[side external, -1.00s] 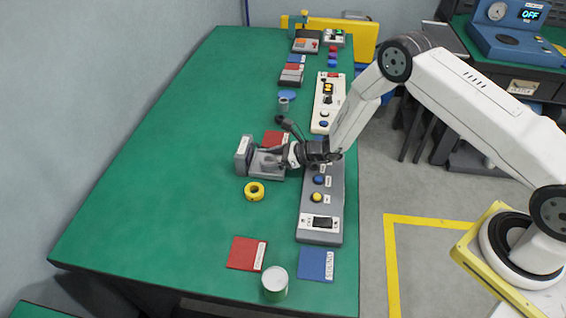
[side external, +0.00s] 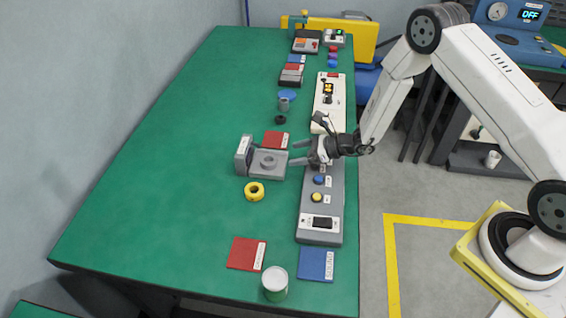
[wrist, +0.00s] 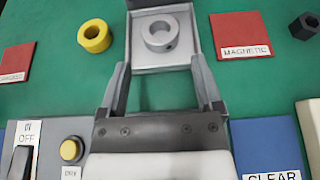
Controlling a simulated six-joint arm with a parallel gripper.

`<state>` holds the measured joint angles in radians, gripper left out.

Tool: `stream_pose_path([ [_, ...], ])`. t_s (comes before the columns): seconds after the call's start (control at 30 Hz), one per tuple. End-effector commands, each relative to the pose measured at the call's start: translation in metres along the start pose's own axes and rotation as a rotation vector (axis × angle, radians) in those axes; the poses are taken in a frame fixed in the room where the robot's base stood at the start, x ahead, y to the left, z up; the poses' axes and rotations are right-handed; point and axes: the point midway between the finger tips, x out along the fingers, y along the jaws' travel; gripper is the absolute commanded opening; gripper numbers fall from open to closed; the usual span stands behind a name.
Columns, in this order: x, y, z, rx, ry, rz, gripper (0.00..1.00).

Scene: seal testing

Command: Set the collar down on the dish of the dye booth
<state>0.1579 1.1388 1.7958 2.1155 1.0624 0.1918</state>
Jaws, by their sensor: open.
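The grey collar (side external: 268,160) lies flat on the light grey square plate of the booth (side external: 243,155), which I take to be the dye booth's dish. In the wrist view the collar (wrist: 160,37) is a ring with a small side hole, near the middle of the plate (wrist: 146,64). Its underside is hidden. My gripper (side external: 293,155) is open and empty, to the right of the booth, apart from the collar. In the wrist view its fingers (wrist: 161,64) are spread at the plate's near edge.
A yellow ring (side external: 254,191) lies on the green table just in front of the booth. A red card marked MAGNETIC (wrist: 240,35) and a black nut (side external: 280,120) lie behind it. A grey button panel (side external: 320,210) is under my gripper. The table's left side is clear.

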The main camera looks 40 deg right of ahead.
Motion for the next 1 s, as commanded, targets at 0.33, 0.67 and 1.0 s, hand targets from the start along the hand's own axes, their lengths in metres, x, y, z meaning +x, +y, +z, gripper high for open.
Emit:
stream_pose_path([
  [0.33, -0.035, 0.000, 0.000, 0.000, -0.001, -0.001, 0.84],
  [0.67, -0.038, 0.000, 0.000, -0.001, -0.001, 0.001, 0.84],
  [1.0, -0.038, 0.001, 0.000, -0.003, 0.001, 0.003, 0.84],
])
